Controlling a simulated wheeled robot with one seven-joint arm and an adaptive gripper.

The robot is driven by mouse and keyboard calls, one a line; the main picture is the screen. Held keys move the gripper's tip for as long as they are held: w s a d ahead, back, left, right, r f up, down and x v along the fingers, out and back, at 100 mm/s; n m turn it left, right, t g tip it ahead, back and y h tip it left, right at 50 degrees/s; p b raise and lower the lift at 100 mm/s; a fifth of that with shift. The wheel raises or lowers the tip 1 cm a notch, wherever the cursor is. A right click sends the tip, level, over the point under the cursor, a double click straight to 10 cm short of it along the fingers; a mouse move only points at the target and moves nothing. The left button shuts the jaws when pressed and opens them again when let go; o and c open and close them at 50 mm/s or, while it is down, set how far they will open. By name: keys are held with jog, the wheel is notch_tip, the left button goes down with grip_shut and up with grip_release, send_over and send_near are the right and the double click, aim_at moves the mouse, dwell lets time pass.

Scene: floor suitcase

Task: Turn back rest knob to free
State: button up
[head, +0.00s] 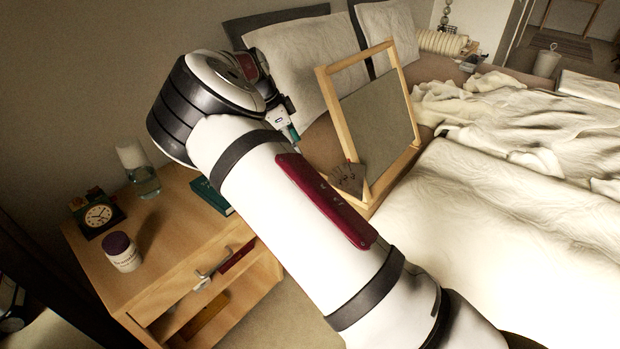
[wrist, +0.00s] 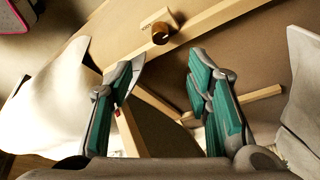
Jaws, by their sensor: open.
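The back rest (head: 404,62) is a wooden frame with a grey-brown panel, standing tilted on the bed. In the wrist view a round brown knob (wrist: 160,33) sits on a wooden bar of the frame (wrist: 215,20), beside a small pale plate with marks (wrist: 147,17). My gripper (wrist: 167,62) is open and empty, its two teal fingers apart; the knob lies beyond the fingertips, slightly left of the middle of the gap. In the head view my gripper (head: 289,130) is mostly hidden behind my arm, left of the frame. The knob cannot be made out there.
A wooden bedside table (head: 165,240) with a clock (head: 98,215), a jar (head: 122,252), a bottle (head: 143,176) and a green book (head: 212,196) stands at left. Pillows (head: 290,60) lie behind the frame. White rumpled bedding (head: 500,210) fills the right.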

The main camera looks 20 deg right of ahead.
jog(key=b+x, duration=0.2)
jog(key=x, duration=1.2)
jog(key=shift+r, duration=0.1)
grip_shut()
